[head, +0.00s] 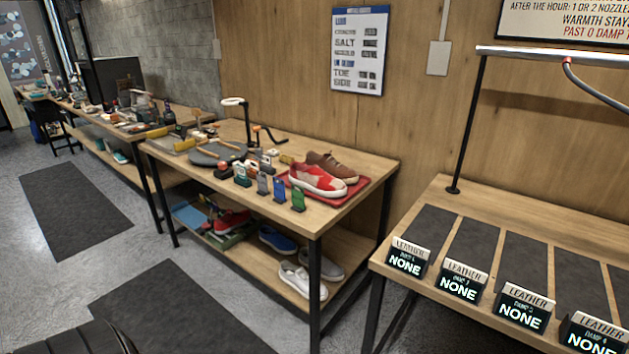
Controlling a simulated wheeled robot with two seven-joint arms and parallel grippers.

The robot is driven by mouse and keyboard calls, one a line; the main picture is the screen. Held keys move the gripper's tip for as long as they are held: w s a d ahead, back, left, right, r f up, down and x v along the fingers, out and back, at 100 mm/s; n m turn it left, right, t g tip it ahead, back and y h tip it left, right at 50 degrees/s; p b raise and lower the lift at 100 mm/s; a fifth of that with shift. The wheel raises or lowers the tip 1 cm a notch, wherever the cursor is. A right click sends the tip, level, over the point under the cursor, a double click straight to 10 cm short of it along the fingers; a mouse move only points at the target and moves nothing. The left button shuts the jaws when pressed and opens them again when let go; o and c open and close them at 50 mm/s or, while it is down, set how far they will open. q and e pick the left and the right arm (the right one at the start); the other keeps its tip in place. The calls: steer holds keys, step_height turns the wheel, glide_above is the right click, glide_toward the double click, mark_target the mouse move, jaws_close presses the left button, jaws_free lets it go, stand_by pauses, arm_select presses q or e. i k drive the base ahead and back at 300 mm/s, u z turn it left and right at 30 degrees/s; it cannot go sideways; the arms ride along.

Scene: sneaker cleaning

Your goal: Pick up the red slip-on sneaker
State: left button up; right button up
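A red sneaker with pale patches and a white sole (318,180) sits on a red tray (352,192) at the right end of the middle workbench. A brown shoe (333,165) stands right behind it on the tray. Another red shoe with a white sole (233,221) is on the lower shelf, in or beside a green tray. I cannot tell from here which red shoe is a slip-on. Neither of my grippers is in view.
The middle workbench (375,165) carries tools and several small coloured stands (279,190) in front of the tray. Blue shoes (278,240) and white shoes (302,280) are on its shelf. A right-hand table holds dark mats (471,243) with "NONE" signs. Grey floor lies in front.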

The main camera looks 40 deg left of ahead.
mark_target(313, 178)
steer(key=k, duration=1.35)
steer(key=u, duration=0.65)
steer(key=i, duration=1.5)
steer(key=z, duration=0.3)
